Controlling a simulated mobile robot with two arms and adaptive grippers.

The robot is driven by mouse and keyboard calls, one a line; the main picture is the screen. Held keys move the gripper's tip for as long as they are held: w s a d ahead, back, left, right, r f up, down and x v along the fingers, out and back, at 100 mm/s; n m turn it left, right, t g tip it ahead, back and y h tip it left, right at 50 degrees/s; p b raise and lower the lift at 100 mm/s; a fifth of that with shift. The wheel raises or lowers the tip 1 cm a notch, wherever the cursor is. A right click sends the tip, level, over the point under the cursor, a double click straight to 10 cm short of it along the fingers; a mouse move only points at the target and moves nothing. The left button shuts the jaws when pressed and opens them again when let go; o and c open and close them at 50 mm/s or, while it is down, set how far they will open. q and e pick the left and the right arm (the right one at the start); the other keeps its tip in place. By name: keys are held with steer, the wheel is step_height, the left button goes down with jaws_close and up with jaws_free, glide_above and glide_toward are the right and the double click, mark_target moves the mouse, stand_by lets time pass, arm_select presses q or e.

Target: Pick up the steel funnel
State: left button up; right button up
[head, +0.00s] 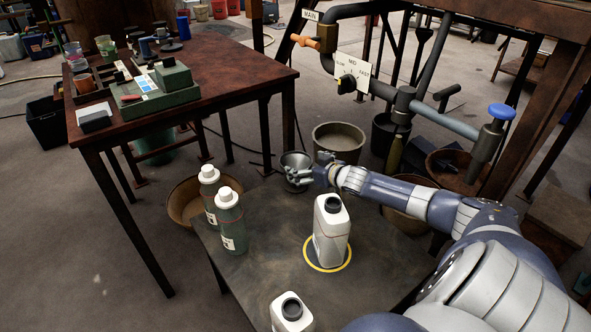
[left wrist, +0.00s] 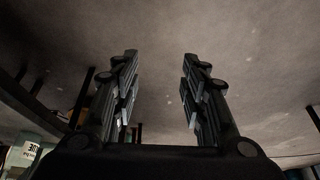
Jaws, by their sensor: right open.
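The steel funnel (head: 293,159) is a grey cone with its wide mouth up, at the far edge of the dark low table in the head view. My right gripper (head: 299,177) reaches in from the right and is open at the funnel's near right side. Its fingers overlap the funnel's lower part, which is partly hidden; I cannot tell whether they touch it. My left gripper (left wrist: 160,60) shows in the left wrist view, open and empty with its fingers wide apart, and the floor beyond it.
A white jug (head: 331,230) stands in a yellow ring on the dark table (head: 262,268). A second white jug (head: 291,314) is at the near edge. Two green bottles (head: 230,222) stand at left. A grey pot (head: 339,139) is behind the funnel. Pipes with a blue-handled valve (head: 500,112) rise at right.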

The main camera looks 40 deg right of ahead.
mark_target(289, 161)
steer(key=shift+w+f, duration=0.15)
steer(key=shift+w, duration=0.15)
steer(key=b+x, duration=0.2)
steer(key=x, duration=0.2)
steer(key=shift+w+f, duration=0.15)
steer(key=shift+w, duration=0.35)
arm_select(q)
steer(key=w+d+r+t+h, duration=0.1)
steer(key=w+d+r+t, duration=0.1)
steer(key=w, duration=0.3)
steer(key=w+d+r+t, duration=0.1)
steer(key=w+r+t, duration=0.3)
steer(key=w, duration=0.2)
steer(key=shift+w+d+t+h, duration=0.15)
steer(key=shift+d+t+h, duration=0.15)
steer(key=shift+d+h, duration=0.1)
arm_select(e)
steer(key=c, duration=0.9)
